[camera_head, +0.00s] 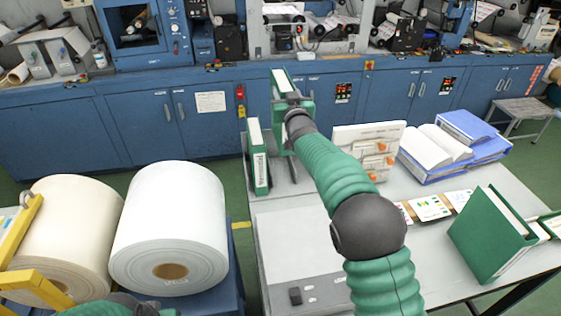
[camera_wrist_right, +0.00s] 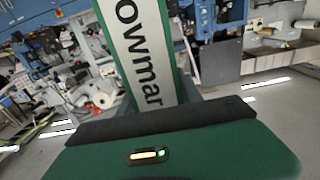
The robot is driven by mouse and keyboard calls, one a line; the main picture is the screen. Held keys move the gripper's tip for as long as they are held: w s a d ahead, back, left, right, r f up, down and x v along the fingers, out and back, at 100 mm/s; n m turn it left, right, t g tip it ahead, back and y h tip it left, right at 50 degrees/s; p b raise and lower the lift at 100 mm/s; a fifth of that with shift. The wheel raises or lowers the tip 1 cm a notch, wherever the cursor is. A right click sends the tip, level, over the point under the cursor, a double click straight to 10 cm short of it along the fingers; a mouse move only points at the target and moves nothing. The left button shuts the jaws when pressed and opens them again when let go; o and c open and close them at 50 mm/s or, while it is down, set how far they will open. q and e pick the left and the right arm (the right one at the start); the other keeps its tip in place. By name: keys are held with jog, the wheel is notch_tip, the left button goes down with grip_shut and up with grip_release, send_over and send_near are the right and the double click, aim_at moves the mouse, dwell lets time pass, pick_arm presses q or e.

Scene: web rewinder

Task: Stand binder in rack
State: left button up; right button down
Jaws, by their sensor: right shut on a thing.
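A green binder with a white spine label (camera_head: 284,82) is held upright over the far left part of the table. My right gripper (camera_head: 291,103) is shut on it. In the right wrist view the binder's spine (camera_wrist_right: 146,55) shows large dark letters, slightly tilted in the picture. A grey rack (camera_head: 290,181) stands on the table below the gripper. Another green binder (camera_head: 257,160) stands upright at the rack's left side. Whether the held binder touches the rack is hidden behind my gripper and arm.
A white stand with orange parts (camera_head: 368,150) is right of the rack. Open blue binders (camera_head: 450,146) lie at the back right. A green binder (camera_head: 490,235) stands at the right front. Large paper rolls (camera_head: 170,228) are left of the table.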

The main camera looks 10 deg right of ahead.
jog(key=f, duration=1.2)
jog(key=shift+a+p, duration=0.3)
jog(key=shift+a, duration=0.05)
jog(key=f, duration=0.4)
jog(key=shift+s+d+f, duration=0.1)
jog(key=shift+s+d, duration=0.15)
jog(key=shift+s, duration=0.15)
jog(key=shift+w+f, duration=0.15)
jog(key=shift+f, duration=0.1)
jog(key=c, duration=1.2)
grip_release()
jog(key=shift+f, duration=0.2)
jog(key=o, duration=0.4)
jog(key=shift+a+r, duration=0.15)
jog(key=s+b, duration=0.1)
jog(key=s, duration=1.1)
jog(key=shift+s, duration=0.1)
